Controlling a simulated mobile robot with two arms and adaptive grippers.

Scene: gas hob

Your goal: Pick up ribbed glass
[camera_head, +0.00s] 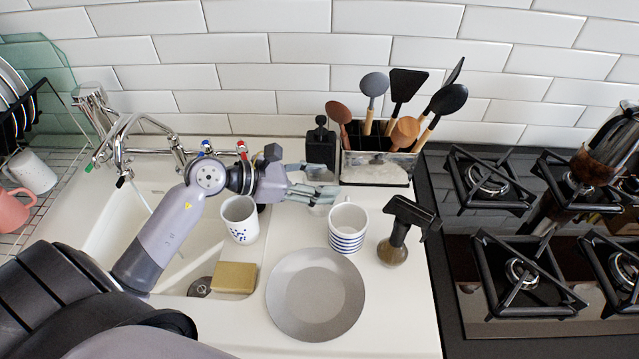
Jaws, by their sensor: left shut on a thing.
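The ribbed glass (320,208) is a small clear tumbler on the white counter, just right of the sink and in front of the black bottle. Its upper part is mostly hidden by my fingers, and its ribs are too small to make out. My left gripper (318,193) reaches in from the left over the sink and is shut on the glass. I cannot tell whether the glass still touches the counter. My right gripper is not in view.
A striped mug (347,232) stands close to the right of the glass. A spotted cup (240,220) is below my left wrist at the sink. A black bottle (321,148) and utensil holder (376,170) stand behind. A grey plate (315,295) lies in front; the hob (520,280) is right.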

